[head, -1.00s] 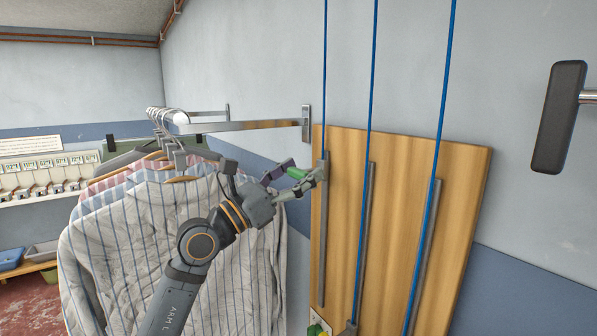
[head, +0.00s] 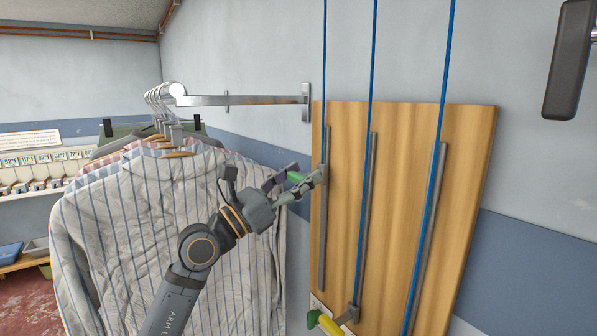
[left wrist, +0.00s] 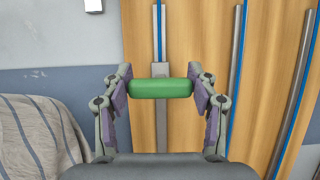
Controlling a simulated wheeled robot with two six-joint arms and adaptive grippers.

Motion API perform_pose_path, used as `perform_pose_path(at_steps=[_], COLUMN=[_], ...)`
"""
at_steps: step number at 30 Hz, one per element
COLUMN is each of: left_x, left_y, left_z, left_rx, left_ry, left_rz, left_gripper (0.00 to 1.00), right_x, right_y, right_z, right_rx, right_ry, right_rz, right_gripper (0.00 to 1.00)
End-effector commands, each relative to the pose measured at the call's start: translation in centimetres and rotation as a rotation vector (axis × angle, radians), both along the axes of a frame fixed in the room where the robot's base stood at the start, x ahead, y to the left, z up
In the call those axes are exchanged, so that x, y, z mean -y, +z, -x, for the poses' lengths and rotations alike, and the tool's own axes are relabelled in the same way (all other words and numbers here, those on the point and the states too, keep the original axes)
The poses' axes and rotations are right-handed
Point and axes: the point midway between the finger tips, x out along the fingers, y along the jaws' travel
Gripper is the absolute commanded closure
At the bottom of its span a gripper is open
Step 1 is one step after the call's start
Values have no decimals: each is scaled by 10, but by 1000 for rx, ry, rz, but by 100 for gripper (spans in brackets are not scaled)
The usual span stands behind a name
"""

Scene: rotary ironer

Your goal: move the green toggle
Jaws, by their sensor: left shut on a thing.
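The green toggle (left wrist: 160,88) is a short rounded bar on a grey slider in the leftmost vertical rail of a wooden board (head: 400,180). In the head view the toggle (head: 295,177) is partly hidden by my gripper, and sits in the upper part of that rail (head: 323,240). My left gripper (head: 296,180) is shut on it; in the left wrist view the two fingers (left wrist: 161,90) press its two ends. My right gripper is not in view.
Blue cords (head: 370,60) run vertically to the rails. A yellow handle (head: 328,323) and a green piece (head: 313,318) show at the board's lower left. Striped garments (head: 130,220) hang from a metal bar (head: 245,100) close behind my left arm. A dark padded handle (head: 567,60) is at upper right.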

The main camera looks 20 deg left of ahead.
Motion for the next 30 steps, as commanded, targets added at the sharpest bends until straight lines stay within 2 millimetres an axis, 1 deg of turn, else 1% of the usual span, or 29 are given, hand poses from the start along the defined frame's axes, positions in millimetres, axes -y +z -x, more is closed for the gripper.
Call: perform_pose_path(at_steps=[1,9,15,18,21,25,30], left_x=[0,1,1,1,0,0,0], left_y=[-37,-136,-201,-227,-249,-269,-283], left_z=[-1,-1,-1,-1,-1,-1,-1], left_rx=[-12,-15,-15,-14,-13,-12,-11], left_ry=[-2,-4,-4,-3,-3,-3,-3], left_rz=[-4,-4,-4,-5,-5,-4,-3], left_gripper=[98,98,98,98,98,98,98], right_x=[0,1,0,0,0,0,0], right_y=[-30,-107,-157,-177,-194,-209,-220], right_z=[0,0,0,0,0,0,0], right_rx=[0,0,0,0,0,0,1], right_ry=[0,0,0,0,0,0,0], right_rz=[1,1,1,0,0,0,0], right_gripper=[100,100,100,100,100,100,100])
